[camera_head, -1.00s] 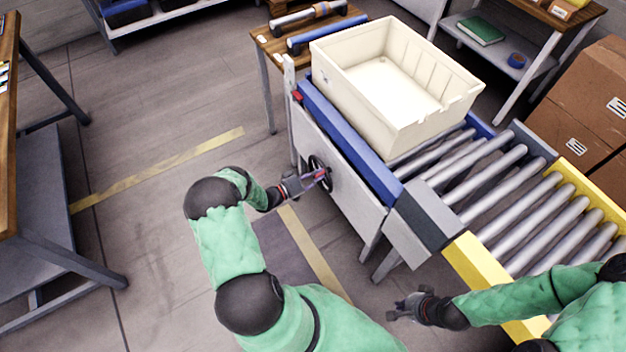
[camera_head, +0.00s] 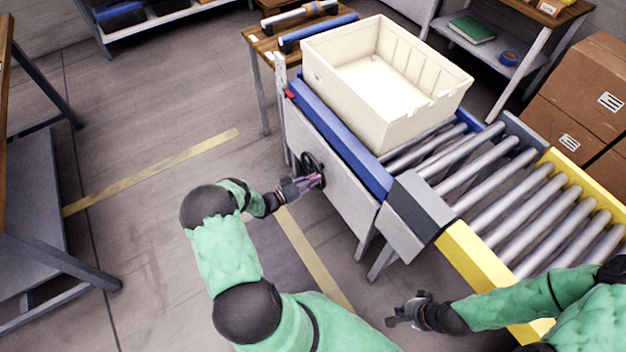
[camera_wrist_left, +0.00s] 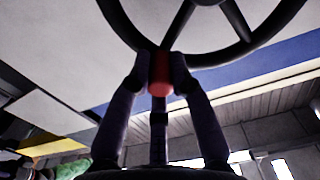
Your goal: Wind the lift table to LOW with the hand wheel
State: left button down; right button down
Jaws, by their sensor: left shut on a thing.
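The lift table (camera_head: 341,138) has a blue edge and a pale side panel. A large cream tote (camera_head: 335,85) stands on it. The dark hand wheel (camera_head: 307,158) is on the side panel. My left gripper (camera_head: 317,181) is at the lower part of the wheel. In the left wrist view its two fingers are shut on the wheel's red handle (camera_wrist_left: 160,73), just below the rim (camera_wrist_left: 222,57). A small red marker (camera_head: 289,93) shows at the post by the table's far left corner. My right gripper (camera_head: 393,313) is open and empty, low beside the conveyor.
A roller conveyor (camera_head: 462,238) with yellow side rails adjoins the table at the right. A wooden bench (camera_head: 257,39) stands behind the table. Cardboard boxes (camera_head: 580,85) are stacked at the right. Open floor with yellow tape (camera_head: 150,172) lies to the left.

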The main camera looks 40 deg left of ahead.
pick_arm(q)
jog(key=shift+s+d+f, duration=0.1)
jog(key=shift+d+f, duration=0.1)
jog(key=c, duration=1.1)
grip_release()
jog(key=shift+a+r, duration=0.1)
jog(key=shift+a, duration=0.1)
jog(key=v, duration=1.1)
jog(key=shift+s+a, duration=0.1)
jog(key=shift+s, duration=0.3)
